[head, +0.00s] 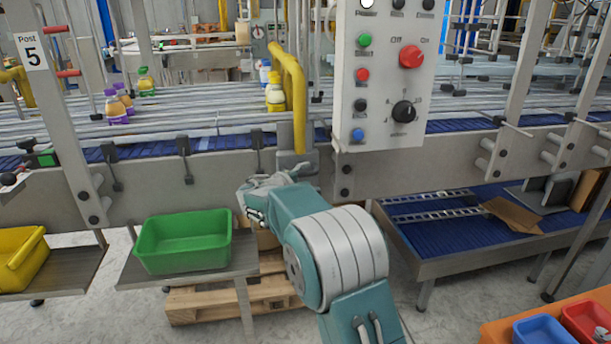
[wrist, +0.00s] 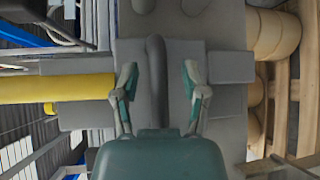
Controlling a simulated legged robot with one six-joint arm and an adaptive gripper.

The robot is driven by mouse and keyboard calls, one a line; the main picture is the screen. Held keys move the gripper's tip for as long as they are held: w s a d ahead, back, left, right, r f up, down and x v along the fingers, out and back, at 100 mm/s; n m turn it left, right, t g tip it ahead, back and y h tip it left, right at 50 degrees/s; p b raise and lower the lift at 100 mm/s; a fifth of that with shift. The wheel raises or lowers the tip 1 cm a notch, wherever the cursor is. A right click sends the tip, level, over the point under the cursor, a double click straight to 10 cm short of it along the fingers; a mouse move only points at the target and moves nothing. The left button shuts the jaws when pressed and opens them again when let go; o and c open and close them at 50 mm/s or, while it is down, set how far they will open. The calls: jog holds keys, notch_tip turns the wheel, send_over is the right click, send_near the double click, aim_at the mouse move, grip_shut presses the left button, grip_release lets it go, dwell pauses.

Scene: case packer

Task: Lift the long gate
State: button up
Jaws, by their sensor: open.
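A tall yellow bent bar (head: 299,105), which looks like the long gate, stands upright at the conveyor's front edge, left of the control panel. Its lower end meets a grey bracket (head: 297,163). In the wrist view the yellow bar (wrist: 55,88) enters from the left and ends at the grey bracket (wrist: 215,100). My gripper (wrist: 159,75) is open in front of the grey bracket, with a dark grey rod between its fingers. I cannot tell whether the fingers touch anything. In the head view my gripper (head: 258,207) is below the bar, partly hidden by my arm.
A control panel (head: 382,75) hangs just right of the bar. Several bottles stand on the conveyor (head: 200,108). A green bin (head: 184,241) sits on a low shelf, left of my arm. A wooden pallet (head: 225,301) lies below. A blue roller table (head: 450,228) is at right.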

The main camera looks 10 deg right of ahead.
jog(key=shift+w+a, duration=0.1)
jog(key=shift+a, duration=0.8)
jog(key=shift+d, duration=0.45)
grip_shut()
jog(key=shift+d, duration=0.25)
jog(key=shift+a, duration=0.15)
